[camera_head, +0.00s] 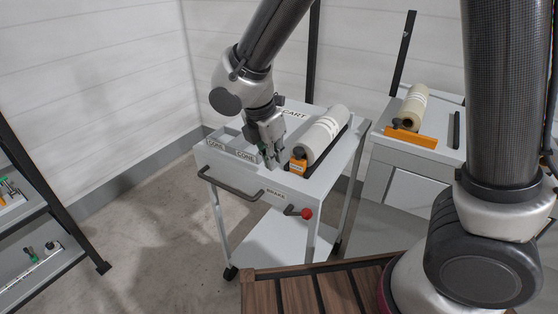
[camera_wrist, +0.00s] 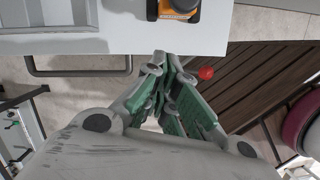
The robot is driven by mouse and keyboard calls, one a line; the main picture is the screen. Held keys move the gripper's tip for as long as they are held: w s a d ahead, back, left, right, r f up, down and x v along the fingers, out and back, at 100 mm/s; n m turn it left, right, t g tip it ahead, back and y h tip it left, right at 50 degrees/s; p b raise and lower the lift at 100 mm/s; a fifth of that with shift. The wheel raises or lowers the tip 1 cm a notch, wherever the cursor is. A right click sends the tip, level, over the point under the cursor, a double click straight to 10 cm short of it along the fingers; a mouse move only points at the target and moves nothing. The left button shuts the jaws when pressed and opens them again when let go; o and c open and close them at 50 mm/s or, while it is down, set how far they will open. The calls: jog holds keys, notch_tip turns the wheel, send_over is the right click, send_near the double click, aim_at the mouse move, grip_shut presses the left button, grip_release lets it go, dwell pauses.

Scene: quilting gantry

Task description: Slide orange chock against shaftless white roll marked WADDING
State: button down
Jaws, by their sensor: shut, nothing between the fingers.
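The orange chock (camera_head: 298,167) sits on the cart top near its front edge, at the near end of a white roll (camera_head: 325,133). I cannot tell whether the chock touches the roll. The roll lies along the right side of the cart top; its marking is too small to read. In the wrist view the chock (camera_wrist: 180,9) shows at the top edge, partly cut off. My gripper (camera_head: 271,162) points down just left of the chock, apart from it. In the wrist view my gripper (camera_wrist: 163,60) has its fingertips together, empty.
The white cart (camera_head: 233,175) has labelled bins on the left, a front handle and a red-knobbed brake lever (camera_head: 306,213). A second unit at right bears a cream roll (camera_head: 413,103) and an orange block (camera_head: 410,138). A shelf (camera_head: 40,270) stands at left.

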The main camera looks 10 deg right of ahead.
aim_at(298, 161)
jog(key=s+v, duration=0.1)
jog(key=v, duration=0.7)
jog(key=w+d+f, duration=0.1)
jog(key=f, duration=0.2)
jog(key=w+d+f, duration=0.1)
jog(key=f, duration=0.2)
jog(key=w+d+f, duration=0.1)
jog(key=f, duration=0.2)
jog(key=shift+w+d+f, duration=0.1)
jog(key=shift+w+d, duration=0.05)
jog(key=shift+d, duration=0.15)
jog(key=shift+w+d, duration=0.45)
jog(key=shift+d, duration=0.1)
jog(key=shift+d+r, duration=0.1)
jog(key=shift+r, duration=0.1)
jog(key=shift+w+d, duration=0.4)
jog(key=shift+w, duration=0.05)
jog(key=shift+a, duration=0.1)
